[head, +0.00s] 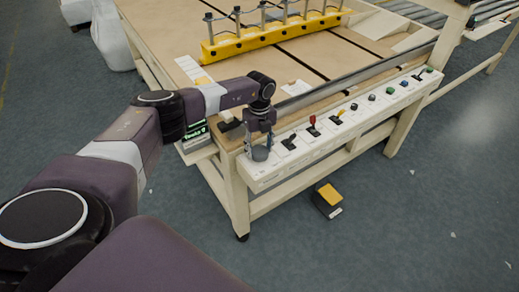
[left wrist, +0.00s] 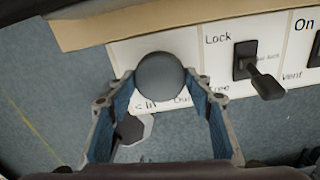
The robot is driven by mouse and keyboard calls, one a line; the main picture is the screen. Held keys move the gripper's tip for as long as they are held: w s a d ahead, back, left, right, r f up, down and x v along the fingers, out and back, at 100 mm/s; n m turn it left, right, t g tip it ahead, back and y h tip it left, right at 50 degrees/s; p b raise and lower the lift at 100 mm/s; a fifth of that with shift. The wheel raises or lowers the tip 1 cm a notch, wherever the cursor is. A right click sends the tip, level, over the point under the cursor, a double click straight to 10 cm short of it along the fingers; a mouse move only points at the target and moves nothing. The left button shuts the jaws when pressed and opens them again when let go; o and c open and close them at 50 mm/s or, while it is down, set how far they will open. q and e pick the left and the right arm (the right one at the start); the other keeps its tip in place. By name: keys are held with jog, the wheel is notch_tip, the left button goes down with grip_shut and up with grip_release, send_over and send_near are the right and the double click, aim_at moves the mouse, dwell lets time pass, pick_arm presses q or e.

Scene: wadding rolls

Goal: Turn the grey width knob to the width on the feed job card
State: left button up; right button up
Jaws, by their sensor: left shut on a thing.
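The grey round knob (left wrist: 160,76) stands at the left end of the white control panel in the left wrist view. It also shows at the panel's near corner in the head view (head: 260,154). My left gripper (left wrist: 163,88) is shut on the knob, with one blue-padded finger on each side. In the head view my left gripper (head: 260,143) points down over it. The knob's scale is mostly covered; only part of the lettering shows. A white card (head: 190,68) lies on the table top, but its writing is too small to read. I cannot tell if it is the feed job card.
Beside the knob is a black lever (left wrist: 258,70) marked Lock and Free. More levers and buttons, including a red lever (head: 312,122), line the panel (head: 350,126). A lit green display (head: 196,130) sits behind my arm. A yellow-topped pedal (head: 328,197) is on the floor.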

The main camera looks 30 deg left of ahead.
pick_arm(q)
jog(key=m+b, duration=0.1)
jog(key=m, duration=0.2)
jog(key=shift+f+m+b, duration=0.1)
jog(key=shift+m+b, duration=0.2)
jog(key=m+b, duration=0.1)
jog(key=m, duration=0.2)
jog(key=shift+m+b, duration=0.3)
jog(key=m+b, duration=0.1)
jog(key=m, duration=0.2)
jog(key=shift+m+b, duration=0.4)
jog(key=m+b, duration=0.1)
jog(key=m, duration=0.2)
jog(key=shift+m+b, duration=0.3)
jog(key=shift+b, duration=0.05)
jog(key=m+b, duration=0.1)
jog(key=m, duration=0.2)
jog(key=shift+w+m, duration=0.1)
jog(key=shift+m, duration=0.2)
jog(key=m+b, duration=0.2)
jog(key=m, duration=0.1)
jog(key=shift+m, duration=0.3)
jog(key=m+b, duration=0.1)
jog(key=m, duration=0.2)
jog(key=shift+r+m+b, duration=0.2)
jog(key=shift+m+b, duration=0.15)
jog(key=shift+m, duration=1.35)
